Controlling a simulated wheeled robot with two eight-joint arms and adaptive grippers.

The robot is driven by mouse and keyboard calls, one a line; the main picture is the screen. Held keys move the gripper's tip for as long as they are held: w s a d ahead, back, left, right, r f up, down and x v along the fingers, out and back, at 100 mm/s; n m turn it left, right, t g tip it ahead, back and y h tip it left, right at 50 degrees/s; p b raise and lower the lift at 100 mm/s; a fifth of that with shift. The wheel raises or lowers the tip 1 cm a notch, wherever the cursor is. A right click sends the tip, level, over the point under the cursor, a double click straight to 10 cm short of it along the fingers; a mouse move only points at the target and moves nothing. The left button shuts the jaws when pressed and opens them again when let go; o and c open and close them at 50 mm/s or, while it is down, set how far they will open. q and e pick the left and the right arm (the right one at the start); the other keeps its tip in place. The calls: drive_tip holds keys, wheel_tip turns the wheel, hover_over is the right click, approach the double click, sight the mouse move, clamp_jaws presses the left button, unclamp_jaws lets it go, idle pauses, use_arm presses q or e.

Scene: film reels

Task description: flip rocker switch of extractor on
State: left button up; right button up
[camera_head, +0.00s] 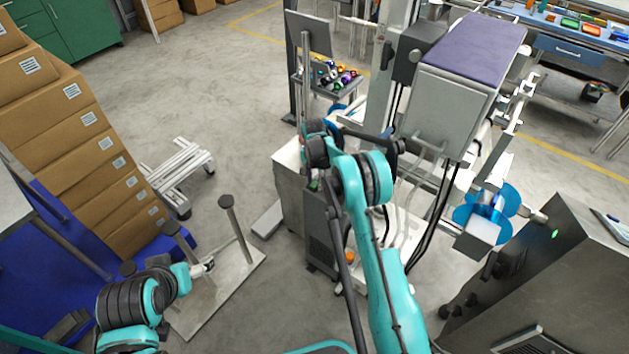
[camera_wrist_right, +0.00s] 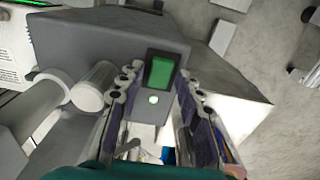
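In the right wrist view, a green rocker switch (camera_wrist_right: 159,72) sits in a black frame on a grey housing (camera_wrist_right: 90,38). A small pale round light (camera_wrist_right: 153,99) lies just below it. My right gripper (camera_wrist_right: 158,80) is open and empty, its two fingers on either side of the switch in the picture; I cannot tell if they touch the housing. In the head view, my right arm hides its fingertips and the switch. A grey cabinet with a vent (camera_head: 320,235), possibly the extractor, stands below the right wrist. My left gripper (camera_head: 204,267) is at the lower left; its opening is too small to tell.
Stacked cardboard boxes (camera_head: 100,145) and a flat stand with posts (camera_head: 240,275) are at the left. A large metal cabinet (camera_head: 560,270) stands at the lower right. A machine with blue reels (camera_head: 487,208) is right of my arm.

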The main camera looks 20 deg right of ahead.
sight(314, 184)
drive_tip(key=shift+r, duration=0.15)
wheel_tip(314, 184, up, 12)
drive_tip(key=shift+a, duration=0.15)
idle(0.4)
drive_tip(key=shift+s, duration=0.1)
